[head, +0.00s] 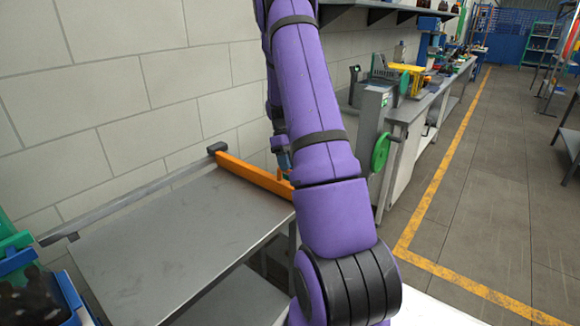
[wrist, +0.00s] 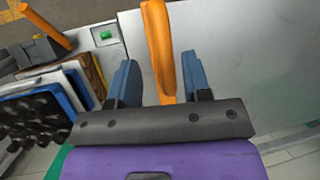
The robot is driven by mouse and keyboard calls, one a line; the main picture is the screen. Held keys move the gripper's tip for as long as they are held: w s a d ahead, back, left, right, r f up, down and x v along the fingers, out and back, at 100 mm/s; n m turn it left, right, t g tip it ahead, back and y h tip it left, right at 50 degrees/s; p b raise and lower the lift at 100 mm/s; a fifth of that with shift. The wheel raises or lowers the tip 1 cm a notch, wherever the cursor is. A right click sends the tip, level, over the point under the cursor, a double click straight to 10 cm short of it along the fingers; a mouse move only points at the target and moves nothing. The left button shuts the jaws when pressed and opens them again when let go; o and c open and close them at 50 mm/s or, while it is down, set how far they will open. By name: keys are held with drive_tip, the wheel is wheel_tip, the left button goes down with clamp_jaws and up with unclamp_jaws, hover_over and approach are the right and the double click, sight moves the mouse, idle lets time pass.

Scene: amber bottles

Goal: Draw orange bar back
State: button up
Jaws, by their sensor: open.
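The orange bar (head: 240,172) lies across the right end of a grey metal table in the head view, running from a dark block at the wall toward my arm. Its near part is hidden behind my purple arm. My gripper (head: 281,157) is at the bar's near part, with little of it showing past the arm. In the wrist view, my gripper (wrist: 158,72) has its two blue fingers apart, one on each side of a curved orange piece (wrist: 161,35) that looks like part of the bar. I cannot tell whether either finger touches it.
The table top (head: 170,240) is bare. A metal rail (head: 140,195) runs along its wall side. Green and blue items (head: 30,275) stand at the lower left. A grey machine with a green wheel (head: 380,150) and a long workbench stand beyond my arm.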

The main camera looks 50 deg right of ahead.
drive_tip(key=v, duration=0.9)
drive_tip(key=shift+r, duration=0.2)
drive_tip(key=shift+w, duration=0.1)
drive_tip(key=s+a+r+t+h, duration=0.1)
drive_tip(key=s+a+r+t, duration=0.1)
drive_tip(key=a+r, duration=0.8)
drive_tip(key=s+a+r+t+h, duration=0.1)
drive_tip(key=s+a+r+t, duration=0.1)
drive_tip(key=a+r, duration=0.75)
drive_tip(key=s+a+t, duration=0.5)
drive_tip(key=s+a, duration=1.2)
drive_tip(key=a, duration=0.3)
drive_tip(key=shift+f+t, duration=0.3)
drive_tip(key=shift+t, duration=0.1)
